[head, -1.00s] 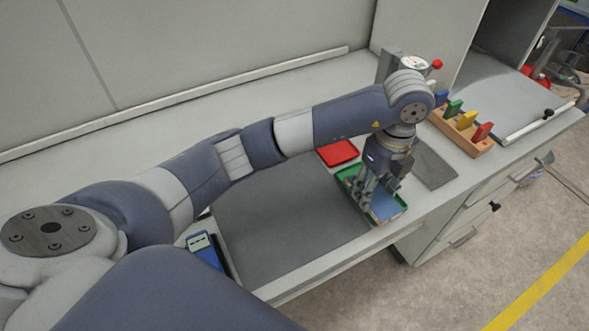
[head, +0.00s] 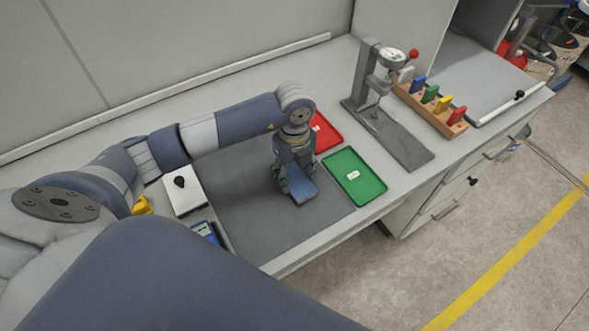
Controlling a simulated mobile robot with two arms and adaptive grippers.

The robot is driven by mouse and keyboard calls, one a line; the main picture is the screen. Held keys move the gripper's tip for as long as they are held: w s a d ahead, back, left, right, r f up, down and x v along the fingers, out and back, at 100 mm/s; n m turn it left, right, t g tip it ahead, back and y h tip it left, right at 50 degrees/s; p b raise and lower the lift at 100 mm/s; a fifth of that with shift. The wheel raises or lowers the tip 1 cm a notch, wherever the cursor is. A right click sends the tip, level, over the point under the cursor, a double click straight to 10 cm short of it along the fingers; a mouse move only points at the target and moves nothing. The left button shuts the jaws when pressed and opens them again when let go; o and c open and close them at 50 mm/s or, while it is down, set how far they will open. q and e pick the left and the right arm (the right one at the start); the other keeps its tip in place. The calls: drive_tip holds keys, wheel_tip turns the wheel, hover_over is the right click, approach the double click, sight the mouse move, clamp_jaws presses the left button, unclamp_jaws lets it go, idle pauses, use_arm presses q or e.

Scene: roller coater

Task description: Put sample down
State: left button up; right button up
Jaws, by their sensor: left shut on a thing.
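My left gripper (head: 290,193) points down over the dark grey mat (head: 240,220) on the bench. It is shut on a flat blue sample (head: 303,190) with a brownish edge. The sample is at or just above the mat; I cannot tell whether it touches. The green tray (head: 372,187) to the right holds only a small white label. The red tray (head: 326,127) is behind, partly hidden by my left arm. My right gripper is not in view.
A grey gauge stand (head: 408,143) with a red knob is behind the green tray. A wooden rack (head: 428,110) with several coloured handles stands right of it. A white block with a black knob (head: 183,192) and a blue device (head: 206,232) lie left of the mat.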

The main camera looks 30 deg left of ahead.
sight(295, 178)
use_arm(q)
drive_tip(key=shift+f, duration=0.25)
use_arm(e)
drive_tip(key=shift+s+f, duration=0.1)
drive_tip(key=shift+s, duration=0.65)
use_arm(q)
drive_tip(key=o, duration=1.1)
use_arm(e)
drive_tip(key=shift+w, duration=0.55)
use_arm(q)
drive_tip(key=shift+r, duration=0.2)
drive_tip(key=shift+r+b, duration=1.5)
drive_tip(key=shift+r, duration=4.45)
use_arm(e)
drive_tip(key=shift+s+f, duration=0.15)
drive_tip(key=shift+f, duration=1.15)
